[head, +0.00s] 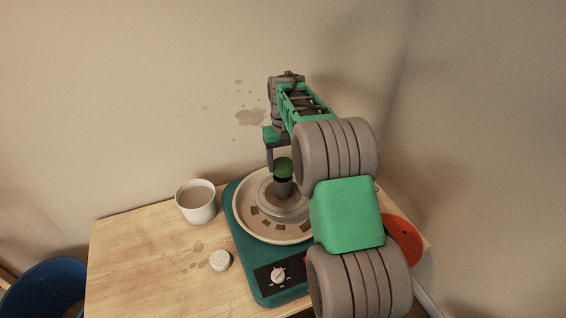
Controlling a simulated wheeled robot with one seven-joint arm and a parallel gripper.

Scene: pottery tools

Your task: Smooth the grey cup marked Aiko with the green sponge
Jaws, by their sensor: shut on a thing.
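A small dark grey cup (283,188) stands on the disc at the middle of the pottery wheel (243,222). No name on it can be read at this size. The green sponge (283,166) is at the top of the cup, touching or just above its rim; I cannot tell which. My gripper (276,160) points down over the wheel and is shut on the sponge. One finger shows at the sponge's left; the other is hidden. My arm covers the right part of the wheel.
A white tub (196,201) stands left of the wheel, and a small white round piece (220,260) lies in front of it. A red-orange disc (403,240) is partly behind my arm. A blue bucket (45,289) is at lower left. The wooden table (135,262) is clear at left.

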